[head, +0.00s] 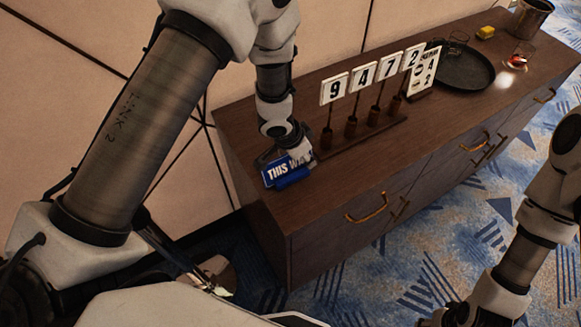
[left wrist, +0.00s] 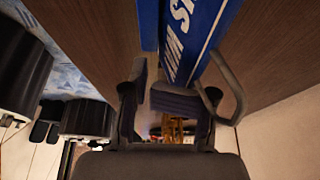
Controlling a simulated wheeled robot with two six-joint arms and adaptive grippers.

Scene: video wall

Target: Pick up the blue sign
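The blue sign (head: 284,173) with white lettering, reading "THIS W…", stands at the near left end of the brown cabinet top in the head view. My left gripper (head: 290,157) is right behind it, reaching down from above. In the left wrist view the sign (left wrist: 205,28) fills the top centre, just past the fingers of my left gripper (left wrist: 149,88). The fingertips are close together and overlap the sign's edge; whether they grip it is unclear. My right arm shows at the right of the head view; its fingers are out of frame.
The wooden cabinet (head: 240,140) also bears a rack with number cards (head: 362,76) just right of the gripper. Farther back are a round black tray (head: 462,68), a glass (head: 520,55), a yellow block (head: 485,32) and a metal bucket (head: 530,18). A wall runs behind.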

